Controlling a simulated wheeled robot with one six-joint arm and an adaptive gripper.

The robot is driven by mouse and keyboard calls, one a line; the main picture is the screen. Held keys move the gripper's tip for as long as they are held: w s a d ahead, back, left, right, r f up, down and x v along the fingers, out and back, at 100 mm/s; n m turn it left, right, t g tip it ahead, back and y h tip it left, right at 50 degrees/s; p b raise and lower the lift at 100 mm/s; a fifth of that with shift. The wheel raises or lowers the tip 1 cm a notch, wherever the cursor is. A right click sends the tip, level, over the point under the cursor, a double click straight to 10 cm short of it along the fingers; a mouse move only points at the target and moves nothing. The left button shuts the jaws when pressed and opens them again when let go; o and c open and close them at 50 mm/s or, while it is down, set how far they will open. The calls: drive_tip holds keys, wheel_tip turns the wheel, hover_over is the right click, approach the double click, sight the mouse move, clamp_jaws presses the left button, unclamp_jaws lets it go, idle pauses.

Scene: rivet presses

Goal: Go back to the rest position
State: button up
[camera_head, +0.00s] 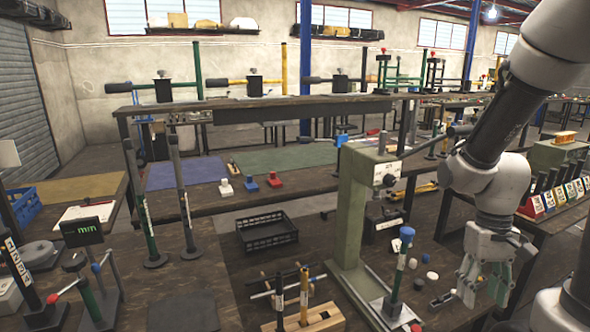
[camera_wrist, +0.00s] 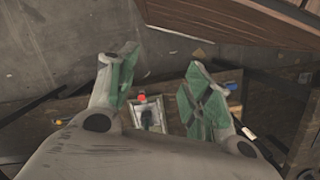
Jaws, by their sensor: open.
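My gripper (camera_head: 482,277) hangs at the lower right of the head view, fingers pointing down, at the right of the green rivet press (camera_head: 352,205). Its green-padded fingers are apart and nothing shows between them. In the wrist view my gripper (camera_wrist: 158,85) has its two fingers spread wide. Beyond them lies a small pale plate (camera_wrist: 147,112) with a dark part and a red spot. I cannot tell how far below the fingers it is.
A black crate (camera_head: 267,232) stands left of the press. A blue-capped post (camera_head: 400,265) rises at its base. A rack of coloured labelled holders (camera_head: 555,195) stands at the right. Several upright handles (camera_head: 182,195) stand on the left bench.

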drive_tip(key=s+a+r+t, duration=0.1)
drive_tip(key=s+r+t, duration=0.1)
drive_tip(key=r, duration=0.7)
drive_tip(key=s+a+r+t, duration=0.1)
drive_tip(key=r+t, duration=0.3)
drive_tip(key=r, duration=0.5)
drive_tip(key=shift+s+n+t, duration=0.35)
drive_tip(key=shift+n+t, duration=0.05)
